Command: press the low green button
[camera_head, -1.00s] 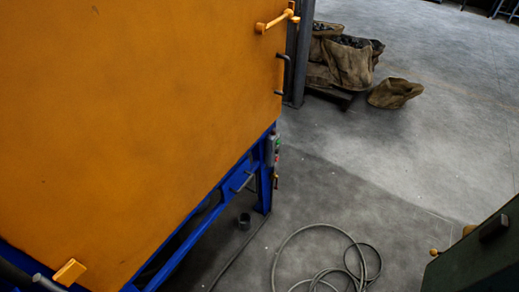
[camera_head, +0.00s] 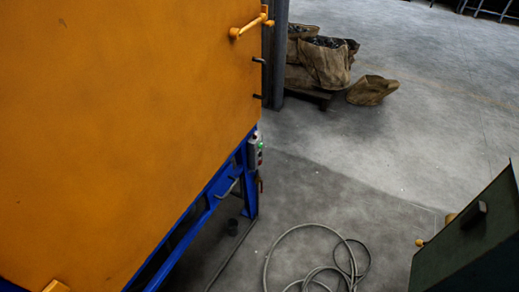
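The green button (camera_head: 260,147) is a small bright dot on a grey control box (camera_head: 254,150). The box is fixed to the blue frame (camera_head: 221,184) below the orange machine panel (camera_head: 130,110). A reddish spot shows just below the green one on the box. Neither of my grippers is in this view, so whether they are open or shut does not show.
A coiled hose (camera_head: 318,258) lies on the floor in front. A dark green cabinet (camera_head: 470,250) stands at the lower right. Sacks (camera_head: 325,62) stand by a post at the back.

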